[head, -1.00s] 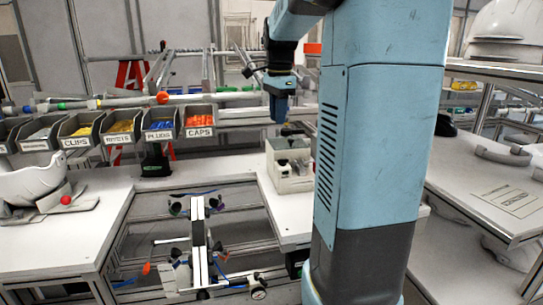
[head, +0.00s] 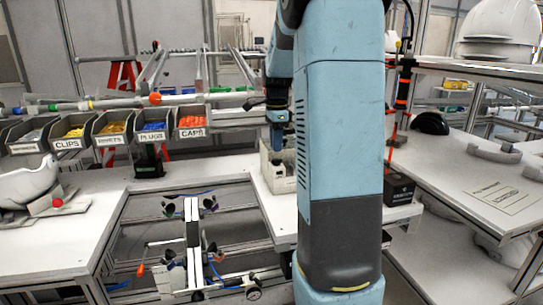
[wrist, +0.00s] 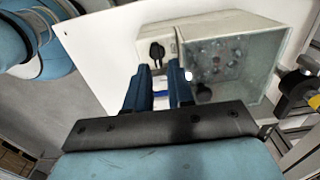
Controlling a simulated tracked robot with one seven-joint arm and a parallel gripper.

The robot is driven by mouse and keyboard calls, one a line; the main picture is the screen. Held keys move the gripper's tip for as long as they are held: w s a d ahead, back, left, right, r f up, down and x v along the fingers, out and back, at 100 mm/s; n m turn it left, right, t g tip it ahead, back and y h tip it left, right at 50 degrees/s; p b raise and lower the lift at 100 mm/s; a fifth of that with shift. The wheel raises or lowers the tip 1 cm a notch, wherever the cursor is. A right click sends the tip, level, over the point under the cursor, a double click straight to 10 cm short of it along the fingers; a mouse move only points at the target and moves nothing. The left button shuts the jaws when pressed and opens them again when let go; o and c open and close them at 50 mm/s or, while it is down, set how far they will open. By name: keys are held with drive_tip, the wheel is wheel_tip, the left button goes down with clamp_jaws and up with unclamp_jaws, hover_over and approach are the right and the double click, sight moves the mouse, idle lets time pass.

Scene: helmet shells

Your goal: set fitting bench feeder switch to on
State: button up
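The feeder is a cream box (head: 281,180) on the bench, left of my arm in the head view. In the wrist view its cream front panel (wrist: 143,40) carries a black knob switch (wrist: 156,52), with a small bright white spot lower right on the panel. I cannot read whether the switch is on or off. My gripper (wrist: 159,72) has two dark blue fingers with a gap between them, and the tips are just below the knob in the picture. I cannot tell if they touch the panel. In the head view my gripper (head: 278,138) is over the feeder, partly hidden by my arm.
Labelled bins (head: 110,130) line the bench back. A metal fixture frame (head: 193,240) stands in the bench opening. A black box (head: 400,188) is right of my arm.

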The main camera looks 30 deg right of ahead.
sight(276, 154)
drive_tip(key=shift+f, duration=2.15)
drive_tip(key=shift+c, duration=0.4)
drive_tip(key=shift+r, duration=0.1)
clamp_jaws()
